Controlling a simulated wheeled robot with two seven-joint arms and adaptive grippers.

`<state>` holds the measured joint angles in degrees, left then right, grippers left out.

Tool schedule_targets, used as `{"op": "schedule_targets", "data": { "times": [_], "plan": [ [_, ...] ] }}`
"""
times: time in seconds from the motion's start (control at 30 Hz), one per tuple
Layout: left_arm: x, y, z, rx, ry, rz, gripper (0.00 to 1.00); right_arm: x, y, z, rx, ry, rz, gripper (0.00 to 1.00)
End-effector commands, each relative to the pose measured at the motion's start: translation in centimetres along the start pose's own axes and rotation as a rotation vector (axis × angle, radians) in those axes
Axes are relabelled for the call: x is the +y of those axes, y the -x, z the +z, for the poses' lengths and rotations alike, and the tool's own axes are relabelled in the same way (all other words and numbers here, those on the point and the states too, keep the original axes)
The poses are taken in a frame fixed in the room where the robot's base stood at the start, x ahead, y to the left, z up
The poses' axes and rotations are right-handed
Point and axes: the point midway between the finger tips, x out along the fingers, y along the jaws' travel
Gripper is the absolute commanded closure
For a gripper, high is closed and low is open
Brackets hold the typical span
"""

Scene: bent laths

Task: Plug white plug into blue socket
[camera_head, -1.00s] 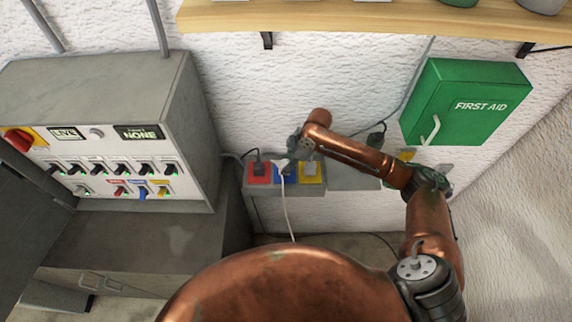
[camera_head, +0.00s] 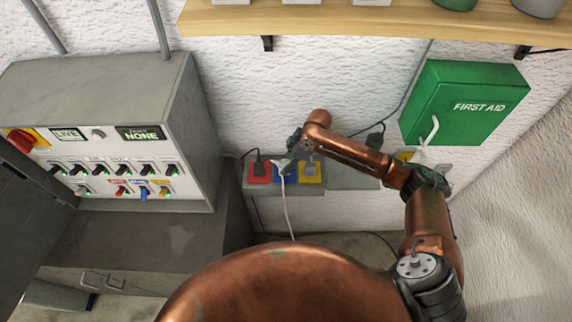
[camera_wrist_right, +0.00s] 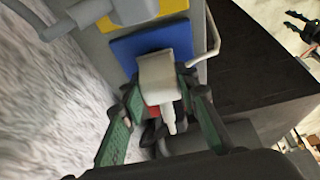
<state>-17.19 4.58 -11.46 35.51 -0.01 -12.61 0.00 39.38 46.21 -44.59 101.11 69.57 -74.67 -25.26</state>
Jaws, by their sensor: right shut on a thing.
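The white plug (camera_wrist_right: 160,78) is between the green-padded fingers of my right gripper (camera_wrist_right: 158,100) in the right wrist view. The gripper is shut on it, right in front of the blue socket (camera_wrist_right: 128,46). In the head view the right gripper (camera_head: 285,164) is over the blue socket (camera_head: 287,180), and a white cord (camera_head: 287,212) hangs down from the plug. The plug's front is hidden, so I cannot tell whether its pins are inside the socket.
A red socket (camera_head: 250,178) with a dark plug is left of the blue one; a yellow socket (camera_head: 313,181) with a plug is right. A grey switch cabinet (camera_head: 120,110) stands at left. A green first aid box (camera_head: 462,100) and a wooden shelf (camera_head: 380,17) are on the wall.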

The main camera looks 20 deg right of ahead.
Motion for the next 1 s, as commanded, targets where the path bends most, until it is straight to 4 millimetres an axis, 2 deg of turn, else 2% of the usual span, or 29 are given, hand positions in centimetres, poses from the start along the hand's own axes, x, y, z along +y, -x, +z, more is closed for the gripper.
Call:
{"op": "schedule_targets", "data": {
  "times": [0.47, 0.5, 0.77, 1.0],
  "plan": [
    [0.0, -0.22, 0.01, 0.0, 0.0, 0.0, 0.64, -0.02, -0.87, 0.35, 0.0, 0.0, 0.0, 0.93],
    [0.01, -0.22, 0.01, 0.0, 0.0, 0.0, 0.64, -0.01, -0.86, 0.34, 0.0, 0.0, 0.0, 0.7],
    [0.01, -0.2, -0.01, 0.0, 0.0, 0.0, 0.64, -0.01, -0.84, 0.34, 0.0, 0.0, 0.0, 0.52],
    [-0.05, -0.2, 0.03, 0.0, 0.0, -0.001, 0.64, -0.01, -0.84, 0.36, 0.0, 0.0, 0.0, 0.51]
  ]
}}
